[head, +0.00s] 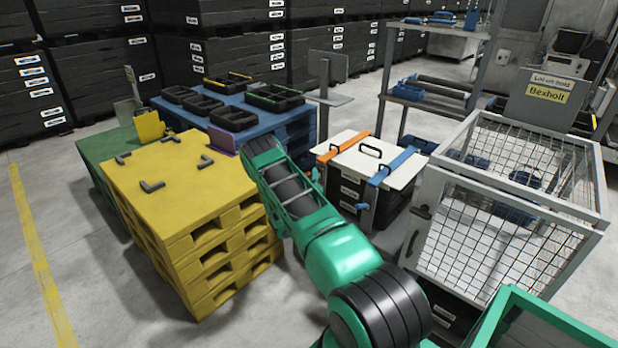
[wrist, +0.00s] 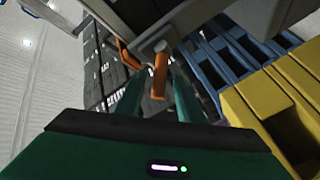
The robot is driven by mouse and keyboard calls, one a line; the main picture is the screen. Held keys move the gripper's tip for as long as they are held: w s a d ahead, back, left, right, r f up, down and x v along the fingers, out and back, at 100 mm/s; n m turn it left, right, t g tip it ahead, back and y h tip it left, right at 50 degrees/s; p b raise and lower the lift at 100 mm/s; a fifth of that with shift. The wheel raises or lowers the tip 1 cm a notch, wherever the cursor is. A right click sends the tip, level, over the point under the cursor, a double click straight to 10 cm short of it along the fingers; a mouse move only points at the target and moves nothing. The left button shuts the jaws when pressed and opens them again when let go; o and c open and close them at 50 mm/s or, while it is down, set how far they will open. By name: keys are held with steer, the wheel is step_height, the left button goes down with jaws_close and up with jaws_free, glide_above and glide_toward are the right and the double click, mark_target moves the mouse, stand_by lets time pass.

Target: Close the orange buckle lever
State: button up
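The orange buckle lever (wrist: 159,80) shows in the wrist view as a short orange bar below a round grey pivot. My gripper (wrist: 157,92) has its two green fingers apart, one on each side of the lever. I see a gap on both sides and cannot tell the exact depth between fingertips and lever. The orange strap (head: 345,145) runs across the left part of the white lid (head: 375,160) in the head view. There, my green arm hides the lever and most of my gripper.
A blue strap (head: 393,165) with a blue lever (head: 362,206) crosses the lid's right side. A yellow pallet stack (head: 190,215) stands left of my arm, a blue pallet (head: 228,103) with black trays behind it. A wire cage (head: 500,215) stands to the right.

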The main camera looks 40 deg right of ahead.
steer(key=shift+x, duration=1.05)
steer(key=shift+c, duration=0.7)
